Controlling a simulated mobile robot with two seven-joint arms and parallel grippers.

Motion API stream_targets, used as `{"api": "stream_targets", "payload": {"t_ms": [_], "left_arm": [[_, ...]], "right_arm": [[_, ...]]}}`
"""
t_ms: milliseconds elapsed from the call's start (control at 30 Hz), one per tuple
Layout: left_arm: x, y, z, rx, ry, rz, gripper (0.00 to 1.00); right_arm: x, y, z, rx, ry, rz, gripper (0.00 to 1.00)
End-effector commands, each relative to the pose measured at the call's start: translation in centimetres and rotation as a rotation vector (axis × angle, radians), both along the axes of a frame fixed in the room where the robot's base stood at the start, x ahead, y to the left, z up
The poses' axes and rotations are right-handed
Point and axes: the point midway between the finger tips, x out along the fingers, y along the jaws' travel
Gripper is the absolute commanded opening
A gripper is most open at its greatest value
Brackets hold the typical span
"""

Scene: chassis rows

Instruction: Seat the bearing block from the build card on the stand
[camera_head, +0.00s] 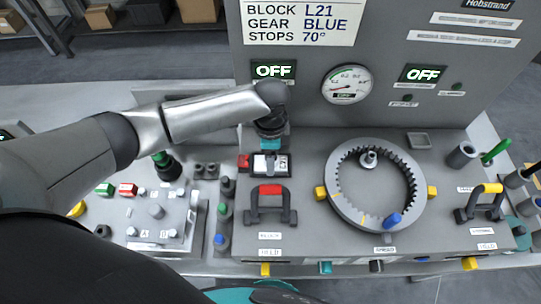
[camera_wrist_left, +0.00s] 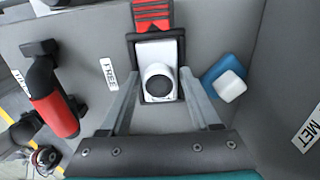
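The build card (camera_head: 300,22) on the panel reads BLOCK L21, GEAR BLUE, STOPS 70°. A white block with a round dark bore (camera_wrist_left: 158,84) sits in a dark-rimmed holder (camera_wrist_left: 131,48) with a red ribbed part at its far end. The holder also shows below my left gripper in the head view (camera_head: 259,172). My left gripper (camera_wrist_left: 161,76) is open, its fingers apart on either side of the block. In the head view the left gripper (camera_head: 271,143) points down over the holder, partly hidden by its wrist. I cannot tell which fixture is the stand. My right gripper is out of view.
A red-handled clamp (camera_head: 270,190) stands just in front of the holder. A large toothed ring (camera_head: 335,190) is to the right. A plate with knobs marked A and B (camera_head: 150,240) is at left. A blue-and-white piece (camera_wrist_left: 225,78) lies right of the holder.

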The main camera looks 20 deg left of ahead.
Motion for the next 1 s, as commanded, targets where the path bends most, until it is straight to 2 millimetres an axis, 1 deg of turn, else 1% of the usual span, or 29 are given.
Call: {"api": "stream_targets", "payload": {"t_ms": [33,200,233,567,667,767,867,1000], "left_arm": [[-0.2,0.0,-0.2,0.0,0.005,0.0,0.73],[-0.3,-0.1,-0.3,-0.001,0.009,-0.001,0.92],[-0.4,-0.1,-0.3,-0.001,0.01,-0.001,0.94],[-0.6,-0.1,-0.5,0.001,0.017,-0.002,0.94],[-0.6,-0.1,0.0,0.001,0.016,-0.003,0.94],[-0.4,0.0,1.3,0.0,0.01,-0.002,0.94],[-0.2,0.0,3.4,-0.001,0.006,-0.001,0.94],[-0.1,0.0,7.0,-0.001,0.002,-0.002,0.94]], "right_arm": [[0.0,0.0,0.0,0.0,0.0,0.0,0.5],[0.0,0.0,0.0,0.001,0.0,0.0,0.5],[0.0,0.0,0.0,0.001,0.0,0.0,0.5],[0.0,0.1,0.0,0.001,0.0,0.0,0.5],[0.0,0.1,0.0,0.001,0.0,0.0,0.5],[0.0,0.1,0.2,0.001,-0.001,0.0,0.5],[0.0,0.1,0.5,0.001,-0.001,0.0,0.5],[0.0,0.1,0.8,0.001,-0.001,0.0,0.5]]}}
